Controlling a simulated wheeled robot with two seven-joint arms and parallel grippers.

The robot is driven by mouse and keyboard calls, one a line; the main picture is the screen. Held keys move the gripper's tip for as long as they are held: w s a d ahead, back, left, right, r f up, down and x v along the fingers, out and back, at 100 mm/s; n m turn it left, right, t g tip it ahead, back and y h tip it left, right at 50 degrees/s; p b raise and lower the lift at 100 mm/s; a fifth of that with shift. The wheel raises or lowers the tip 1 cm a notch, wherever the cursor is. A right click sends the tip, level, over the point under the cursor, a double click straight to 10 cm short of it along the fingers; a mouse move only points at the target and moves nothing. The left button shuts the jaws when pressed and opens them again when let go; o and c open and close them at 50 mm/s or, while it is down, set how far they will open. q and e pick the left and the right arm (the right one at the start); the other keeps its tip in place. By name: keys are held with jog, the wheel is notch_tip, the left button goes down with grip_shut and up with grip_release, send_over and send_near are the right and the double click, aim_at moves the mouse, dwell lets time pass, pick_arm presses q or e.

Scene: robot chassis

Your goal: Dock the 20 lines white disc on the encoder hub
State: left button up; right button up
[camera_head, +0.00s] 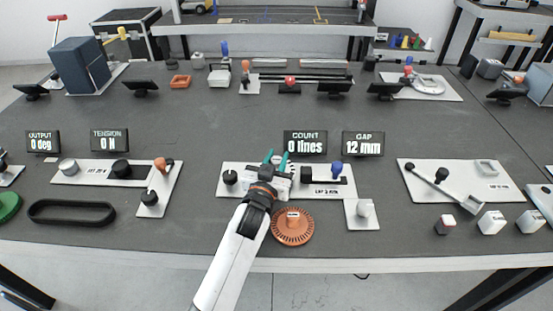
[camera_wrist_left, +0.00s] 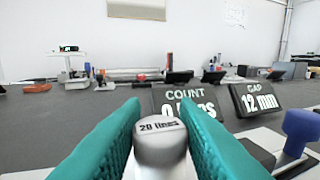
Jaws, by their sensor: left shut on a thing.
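My left gripper (camera_head: 275,158) reaches over the middle of the white encoder plate (camera_head: 235,193). In the left wrist view its teal fingers (camera_wrist_left: 160,130) are shut on the white knob (camera_wrist_left: 160,140) marked "20 lines". The disc under this knob is mostly hidden by the fingers. The hub is not clearly visible in the head view, where my gripper and wrist cover the plate's middle. I cannot tell whether the disc touches it. The COUNT display (camera_head: 305,142) reads 0 lines and the GAP display (camera_head: 362,143) reads 12 mm. My right gripper is not in view.
An orange slotted disc (camera_head: 292,228) lies at the table's front, beside my forearm. A blue-knobbed part (camera_head: 336,170) stands at the plate's right. A black knob (camera_head: 230,176) is at its left. A small plate with a white knob (camera_head: 364,208) sits front right.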

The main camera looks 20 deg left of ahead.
pick_arm(q)
jog(key=shift+f+b, duration=0.3)
jog(key=shift+f, duration=0.15)
jog(key=o, duration=0.7)
jog(key=shift+o, duration=0.2)
jog(key=shift+s, duration=0.15)
jog(key=shift+s+p, duration=1.15)
jog(key=shift+s, duration=1.5)
jog(key=shift+s+d+p, duration=0.1)
jog(key=shift+s+p, duration=0.6)
jog(key=shift+s, duration=2.05)
